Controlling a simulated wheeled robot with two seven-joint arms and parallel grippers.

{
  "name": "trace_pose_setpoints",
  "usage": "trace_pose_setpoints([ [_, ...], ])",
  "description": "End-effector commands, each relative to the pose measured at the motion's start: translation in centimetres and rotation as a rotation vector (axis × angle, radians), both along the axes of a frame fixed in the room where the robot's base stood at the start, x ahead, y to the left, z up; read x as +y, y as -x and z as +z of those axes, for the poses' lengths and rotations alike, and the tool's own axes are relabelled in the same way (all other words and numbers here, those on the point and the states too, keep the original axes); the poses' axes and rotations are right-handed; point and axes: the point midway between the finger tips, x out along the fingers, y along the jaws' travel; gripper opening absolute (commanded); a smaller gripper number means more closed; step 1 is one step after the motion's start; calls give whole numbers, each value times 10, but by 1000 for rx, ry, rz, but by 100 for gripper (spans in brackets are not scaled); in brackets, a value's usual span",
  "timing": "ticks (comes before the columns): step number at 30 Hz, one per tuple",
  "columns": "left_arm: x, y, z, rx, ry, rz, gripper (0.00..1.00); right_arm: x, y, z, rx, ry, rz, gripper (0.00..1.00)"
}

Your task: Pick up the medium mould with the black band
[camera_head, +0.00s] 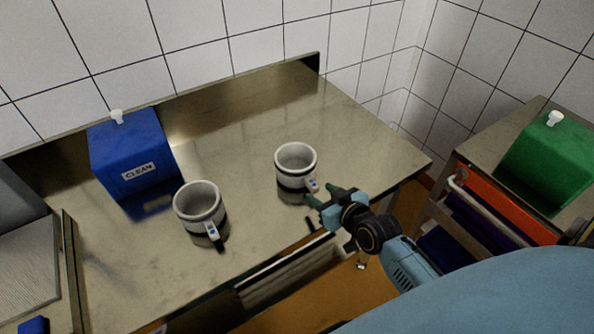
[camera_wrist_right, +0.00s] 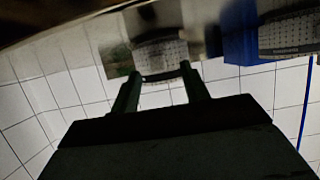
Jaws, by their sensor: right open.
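Two white, cup-like moulds with dark bands low on their sides stand upright on the steel table. The right mould (camera_head: 294,163) is near the table's front right part; the left mould (camera_head: 198,204) is nearer the front and looks slightly larger. Each has a handle-like tag with blue marks facing the front. I cannot tell from size which is the medium one. My right gripper (camera_head: 322,203) is open and empty, just to the lower right of the right mould, apart from it. Its fingers (camera_wrist_right: 160,78) also show in the dark right wrist view. My left gripper is not in view.
The steel table (camera_head: 240,120) has a raised back edge and clear room behind the moulds. A blue box marked CLEAN (camera_head: 135,152) stands at the back left. A green box (camera_head: 550,158) is on a separate stand at right. Tiled walls close off the back.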

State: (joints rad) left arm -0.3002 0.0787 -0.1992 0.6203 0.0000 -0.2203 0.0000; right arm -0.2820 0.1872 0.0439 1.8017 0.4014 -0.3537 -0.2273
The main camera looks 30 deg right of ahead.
Motion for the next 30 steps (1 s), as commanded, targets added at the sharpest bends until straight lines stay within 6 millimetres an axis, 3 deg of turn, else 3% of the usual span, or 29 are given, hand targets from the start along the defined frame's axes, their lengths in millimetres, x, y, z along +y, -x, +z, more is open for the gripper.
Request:
trace_pose_setpoints([
  [12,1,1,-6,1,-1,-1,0,0,-44,-21,-1,-2,-1,45],
  [22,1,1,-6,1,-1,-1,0,0,-49,-23,0,-1,0,45],
  [30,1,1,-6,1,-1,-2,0,0,-49,-23,0,-1,0,10],
])
